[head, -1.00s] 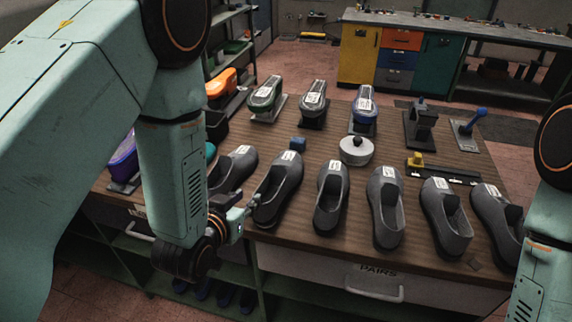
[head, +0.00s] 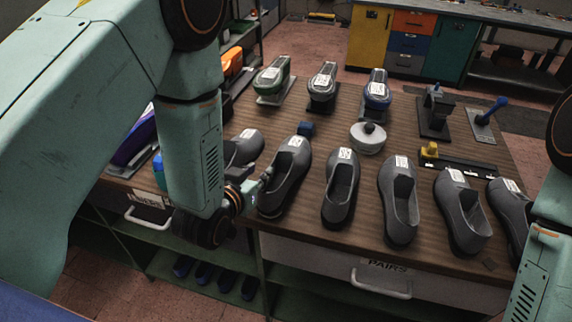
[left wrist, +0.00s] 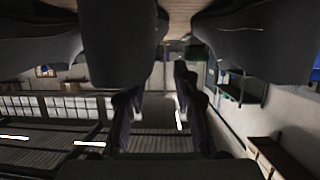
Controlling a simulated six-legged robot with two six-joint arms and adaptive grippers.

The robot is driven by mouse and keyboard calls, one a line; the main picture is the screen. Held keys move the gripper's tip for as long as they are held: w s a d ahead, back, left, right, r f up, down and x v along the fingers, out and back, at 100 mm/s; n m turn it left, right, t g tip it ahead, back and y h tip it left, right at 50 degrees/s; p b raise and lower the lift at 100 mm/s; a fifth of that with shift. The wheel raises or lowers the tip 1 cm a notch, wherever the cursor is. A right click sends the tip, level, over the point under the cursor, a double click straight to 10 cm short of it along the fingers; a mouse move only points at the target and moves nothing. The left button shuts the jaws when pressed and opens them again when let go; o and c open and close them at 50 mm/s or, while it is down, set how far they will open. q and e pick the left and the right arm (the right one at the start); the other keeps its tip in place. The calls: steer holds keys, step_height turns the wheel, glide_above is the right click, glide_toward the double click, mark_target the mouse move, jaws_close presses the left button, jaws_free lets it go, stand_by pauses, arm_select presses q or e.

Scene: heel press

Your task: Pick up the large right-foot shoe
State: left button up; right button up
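Several grey shoes with white labels stand in a row along the table's front edge. The labels are too small to read, so I cannot tell which is the large right-foot one. My left gripper (head: 258,187) is low at the front edge, close beside the second shoe from the left (head: 287,176). In the left wrist view its two fingers (left wrist: 158,108) are apart with nothing between them. A dark shoe (left wrist: 122,45) hangs large in front of them there. Contact cannot be told. The leftmost shoe (head: 245,147) is partly hidden by my left arm. My right gripper is out of view.
Behind the shoes stand a small blue block (head: 306,128), a round white pot (head: 367,138) and a black rail with a yellow slider (head: 430,150). Clamp-like devices (head: 322,87) line the back.

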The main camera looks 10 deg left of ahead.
mark_target(276, 161)
arm_select(q)
steer(key=shift+a+x, duration=0.25)
steer(key=shift+x, duration=0.8)
steer(key=shift+w+d+f+p, duration=0.15)
steer(key=shift+w+d+f, duration=0.05)
steer(key=shift+w+d, duration=0.35)
steer(key=shift+w+d+f+p, duration=0.2)
steer(key=shift+w+d, duration=0.25)
steer(key=shift+w, duration=0.25)
steer(key=shift+w+a+f, duration=0.1)
steer(key=shift+w+a, duration=0.05)
steer(key=shift+a+f, duration=0.15)
steer(key=shift+a, duration=0.55)
steer(key=shift+c, duration=0.2)
steer(key=shift+w+d, duration=0.1)
steer(key=shift+d, duration=0.55)
steer(key=c, duration=0.5)
jaws_close()
steer(key=shift+a, duration=0.45)
steer(key=shift+d, duration=0.35)
steer(key=shift+a, duration=0.1)
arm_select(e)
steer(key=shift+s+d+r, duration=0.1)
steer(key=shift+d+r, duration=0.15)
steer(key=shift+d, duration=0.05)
